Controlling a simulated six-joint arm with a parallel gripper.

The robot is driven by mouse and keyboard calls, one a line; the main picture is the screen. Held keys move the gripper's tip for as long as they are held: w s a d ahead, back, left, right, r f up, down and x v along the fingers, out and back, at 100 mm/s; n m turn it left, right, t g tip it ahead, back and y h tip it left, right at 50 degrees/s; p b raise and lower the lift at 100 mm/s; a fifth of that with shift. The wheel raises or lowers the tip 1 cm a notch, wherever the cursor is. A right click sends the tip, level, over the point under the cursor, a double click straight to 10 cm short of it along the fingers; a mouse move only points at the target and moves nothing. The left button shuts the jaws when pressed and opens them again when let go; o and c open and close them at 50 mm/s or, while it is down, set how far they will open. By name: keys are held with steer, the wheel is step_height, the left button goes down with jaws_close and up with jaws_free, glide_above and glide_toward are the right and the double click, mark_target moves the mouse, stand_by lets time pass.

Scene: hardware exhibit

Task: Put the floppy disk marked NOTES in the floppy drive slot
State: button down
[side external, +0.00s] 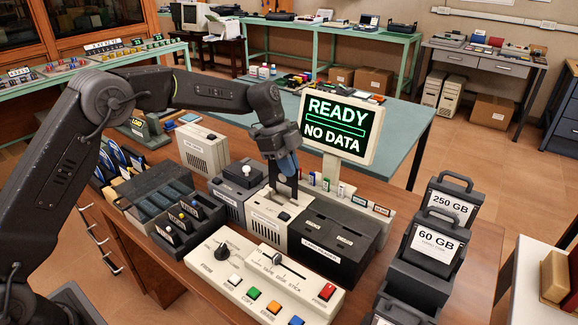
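My gripper (284,188) points down in the middle of the table, over a light beige unit (268,216) with a dark top opening and a small label. Its fingertips are at or just above the top of this unit. I cannot tell whether a disk is between the fingers or partly in the unit. Several dark blue disk-like squares (118,156) stand in a rack at the left. The NOTES marking cannot be read on any of them. Which unit is the floppy drive is not clearly labelled.
A screen (340,124) behind my gripper reads READY, NO DATA. A black box (332,240) stands right of the beige unit. A control panel (262,282) with a knob and coloured buttons lies in front. A dark slotted tray (170,205) is left; black drives (430,245) stand right.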

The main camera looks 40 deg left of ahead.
mark_target(289, 192)
steer(key=shift+f, duration=0.6)
stand_by(1.2)
steer(key=shift+f, duration=3.4)
steer(key=c, duration=1.8)
jaws_free()
steer(key=o, duration=0.5)
steer(key=shift+o, duration=0.2)
steer(key=shift+r, duration=4.05)
